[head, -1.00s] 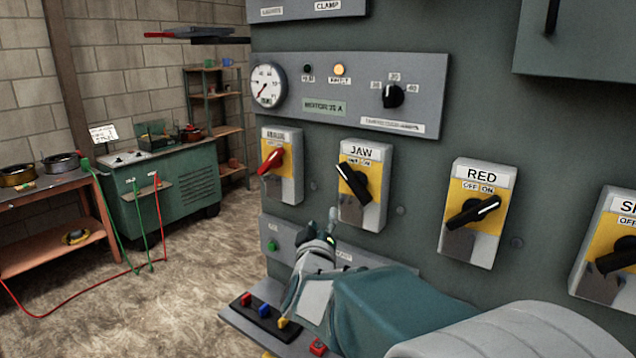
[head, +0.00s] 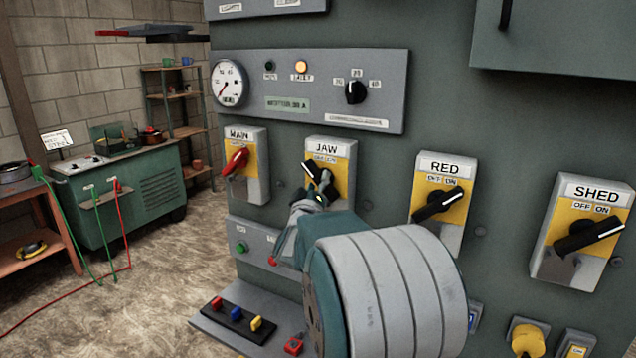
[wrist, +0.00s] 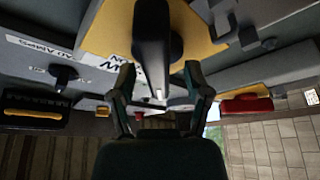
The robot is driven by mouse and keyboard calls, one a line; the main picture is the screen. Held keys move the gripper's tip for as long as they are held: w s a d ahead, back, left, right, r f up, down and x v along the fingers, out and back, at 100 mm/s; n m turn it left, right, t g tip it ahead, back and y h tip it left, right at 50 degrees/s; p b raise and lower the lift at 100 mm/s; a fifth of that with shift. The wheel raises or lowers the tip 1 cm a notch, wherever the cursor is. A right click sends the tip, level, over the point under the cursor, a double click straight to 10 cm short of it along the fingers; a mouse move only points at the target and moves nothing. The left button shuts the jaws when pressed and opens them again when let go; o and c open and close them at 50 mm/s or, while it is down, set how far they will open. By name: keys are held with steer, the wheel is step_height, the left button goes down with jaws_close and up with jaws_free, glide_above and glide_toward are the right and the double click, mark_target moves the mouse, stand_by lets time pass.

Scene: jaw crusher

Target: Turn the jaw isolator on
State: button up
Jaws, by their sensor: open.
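The jaw isolator (head: 342,149) is a grey box with a yellow plate under a JAW label. Its black handle (head: 311,171) tilts to the upper left, toward the OFF side, and my gripper partly covers it. The handle (wrist: 152,45) also shows large in the wrist view, with a white line near its end. My gripper (head: 322,190) is at the isolator's front. In the wrist view my open gripper (wrist: 160,80) has one finger on each side of the handle's end. I cannot tell whether either finger touches it.
The main isolator (head: 240,165) with a red handle is to the left. The red isolator (head: 441,203) and shed isolator (head: 583,233) are to the right, handles toward ON. A shelf with coloured buttons (head: 238,312) juts out below. A meter panel (head: 310,92) is above.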

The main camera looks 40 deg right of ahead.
steer(key=shift+w+d, duration=0.2)
steer(key=shift+d, duration=0.05)
steer(key=shift+r, duration=0.1)
jaws_close()
